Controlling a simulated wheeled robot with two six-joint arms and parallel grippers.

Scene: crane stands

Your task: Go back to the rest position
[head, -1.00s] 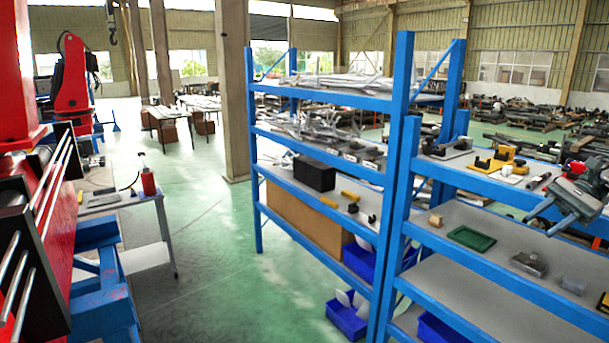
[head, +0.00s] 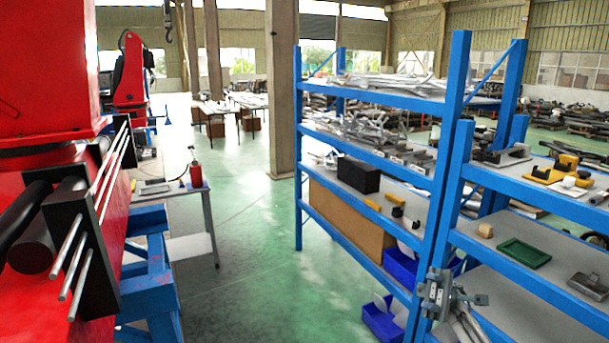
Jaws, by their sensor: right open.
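My right gripper (head: 438,290) is at the lower right of the head view, in front of the blue post between the two shelf units. It is grey, its jaws are open, and I see nothing between them. Part of my arm shows below it at the picture's bottom edge. My left gripper is not in view.
A blue shelf unit (head: 374,153) and a nearer one (head: 536,210) with a green tray (head: 524,254), a wooden block and metal parts fill the right. A red machine (head: 50,75) stands close on the left. Green floor (head: 260,270) is clear between.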

